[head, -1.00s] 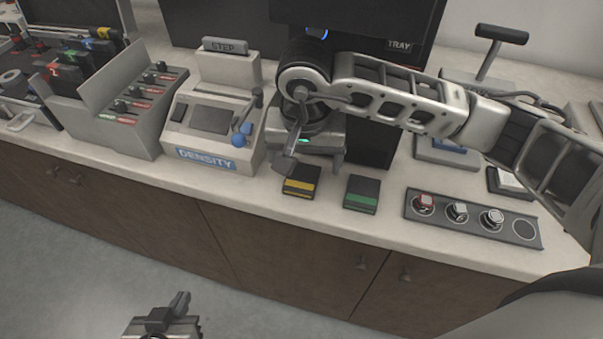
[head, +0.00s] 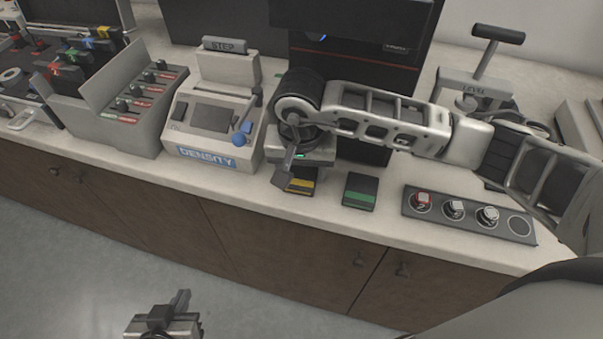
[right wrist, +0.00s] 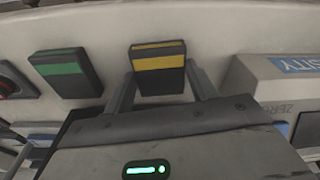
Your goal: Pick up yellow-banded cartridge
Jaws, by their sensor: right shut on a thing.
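A green-banded cartridge (head: 360,191) lies just right of the yellow one. A panel with several knobs (head: 468,213) is further right. The density device (head: 212,122) stands close on the left. The counter's front edge runs just before the cartridges.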

